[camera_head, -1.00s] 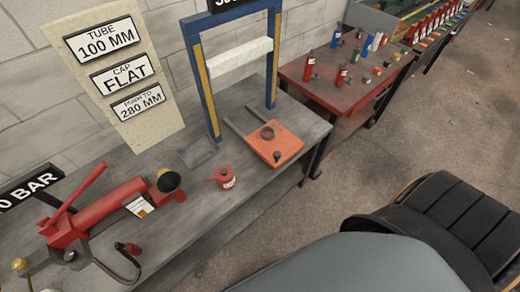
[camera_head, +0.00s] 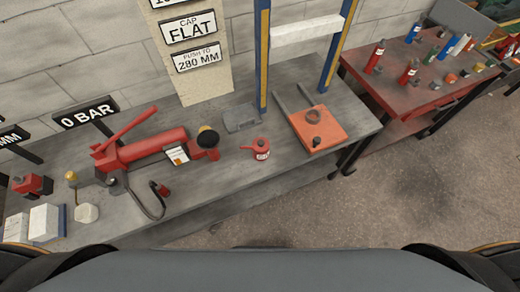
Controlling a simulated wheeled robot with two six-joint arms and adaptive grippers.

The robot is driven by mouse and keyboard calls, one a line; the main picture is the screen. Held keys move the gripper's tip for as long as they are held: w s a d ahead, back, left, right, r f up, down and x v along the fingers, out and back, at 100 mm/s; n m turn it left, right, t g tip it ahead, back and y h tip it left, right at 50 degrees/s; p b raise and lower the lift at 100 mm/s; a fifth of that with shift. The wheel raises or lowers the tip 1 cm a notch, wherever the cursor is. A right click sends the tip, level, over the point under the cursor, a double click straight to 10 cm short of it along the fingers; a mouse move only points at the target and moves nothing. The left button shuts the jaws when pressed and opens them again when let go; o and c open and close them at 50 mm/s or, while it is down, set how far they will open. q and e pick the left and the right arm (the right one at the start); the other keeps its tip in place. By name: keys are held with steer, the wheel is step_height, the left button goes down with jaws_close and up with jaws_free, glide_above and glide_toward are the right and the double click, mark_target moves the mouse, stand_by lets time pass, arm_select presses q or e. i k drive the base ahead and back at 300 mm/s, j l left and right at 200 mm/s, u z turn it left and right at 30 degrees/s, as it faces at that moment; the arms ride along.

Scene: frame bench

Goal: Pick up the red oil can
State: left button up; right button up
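The red oil can (camera_head: 261,149) stands on the grey bench top (camera_head: 225,180). Neither of my grippers shows in the head view.
A blue and yellow press frame (camera_head: 262,58) rises from the bench behind the can. A grey block (camera_head: 241,118) lies behind it. White boxes (camera_head: 45,221) stand at the far left. A red table (camera_head: 415,85) with bottles stands at the right. The bench front is clear.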

mark_target(260, 147)
steer(key=u, duration=1.1)
steer(key=k+j+z, duration=0.15)
steer(key=j, duration=0.3)
steer(key=j+z, duration=0.1)
steer(key=j, duration=0.3)
steer(key=k+j+z, duration=0.15)
steer(key=j, duration=0.25)
steer(key=k+j+z, duration=0.1)
steer(key=j, duration=0.3)
